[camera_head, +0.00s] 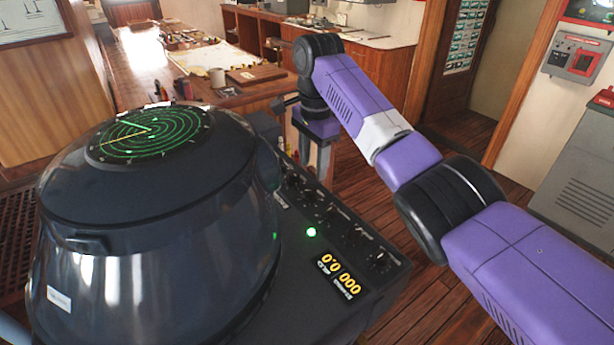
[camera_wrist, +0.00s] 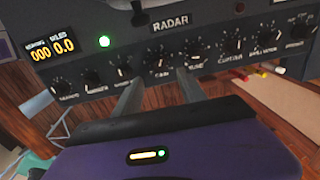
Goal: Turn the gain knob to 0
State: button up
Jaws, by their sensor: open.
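The gain knob (camera_wrist: 158,60) is a small black dial on the dark radar panel (camera_wrist: 200,35), in the row below the word RADAR in the wrist view. The label under it appears to read GAIN. Its white mark is too small to read a setting from. My gripper (camera_wrist: 160,76) is open, its two grey fingers pointing at the panel on either side of the gain knob's label. The fingers look apart from the knob, though the exact gap is hard to tell. In the head view my gripper (camera_head: 318,150) is by the far part of the knob row.
Similar knobs flank it closely, such as the tune knob (camera_wrist: 195,50). A green lamp (camera_head: 311,232) and a yellow digital display (camera_head: 338,274) sit on the panel. The round radar scope (camera_head: 150,132) rises on the left. A wooden counter (camera_head: 215,95) stands behind.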

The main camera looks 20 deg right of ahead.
aim_at(312, 190)
notch_tip(312, 190, down, 8)
jog(key=shift+w+r+p, duration=0.1)
jog(key=shift+r+p, duration=0.15)
jog(key=shift+p, duration=0.35)
jog(key=shift+c, duration=0.2)
grip_shut()
